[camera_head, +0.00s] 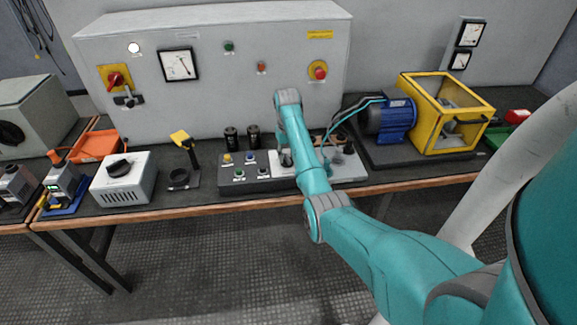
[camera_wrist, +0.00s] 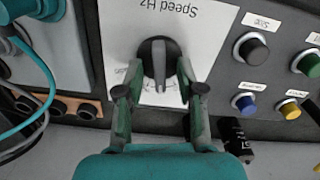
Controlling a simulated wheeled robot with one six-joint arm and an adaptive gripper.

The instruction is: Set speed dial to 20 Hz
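The speed dial (camera_wrist: 158,60) is a round black knob with a grey pointer bar on a white plate marked "Speed Hz", which is upside down in the wrist view. Scale marks show at the plate's lower edge, but the figures are too small or hidden to read. My gripper (camera_wrist: 159,76) is open, with its two fingers spread on either side of the knob. I cannot tell whether they touch it. In the head view my gripper (camera_head: 287,160) is over the white plate of the control panel, and my arm hides much of the dial.
Black, green, blue and yellow buttons (camera_wrist: 251,48) sit beside the plate. Black cylinders (camera_head: 232,137) stand behind the panel. Teal cables (camera_wrist: 38,60) run at the left of the wrist view. A blue motor (camera_head: 392,118) with a yellow guard stands to the right.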

